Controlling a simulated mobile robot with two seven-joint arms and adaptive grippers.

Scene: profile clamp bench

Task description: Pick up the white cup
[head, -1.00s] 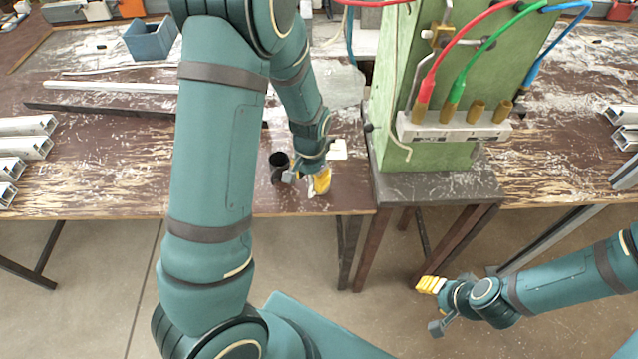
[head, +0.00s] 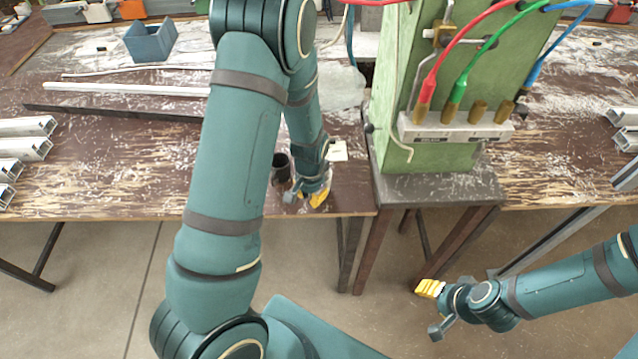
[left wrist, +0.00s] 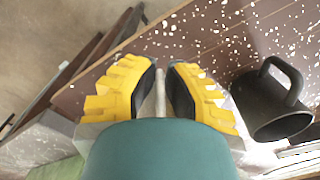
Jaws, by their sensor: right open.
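My left gripper (head: 313,198) is low over the front edge of the bench, just right of a black mug (head: 281,168). In the left wrist view its yellow fingers (left wrist: 161,92) are drawn together on a thin white upright piece (left wrist: 160,95), which looks like part of the white cup. The rest of the cup is hidden behind the fingers and wrist. The black mug (left wrist: 272,105) is close on the right there, its handle toward the top. My right gripper (head: 432,310) is open and empty over the floor in front of the bench.
A green cabinet (head: 430,155) with coloured hoses stands on a dark stand right of my left gripper. White profiles (head: 110,88) and a blue box (head: 150,42) lie on the bench (head: 120,185) at the left. The bench's front edge is close.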

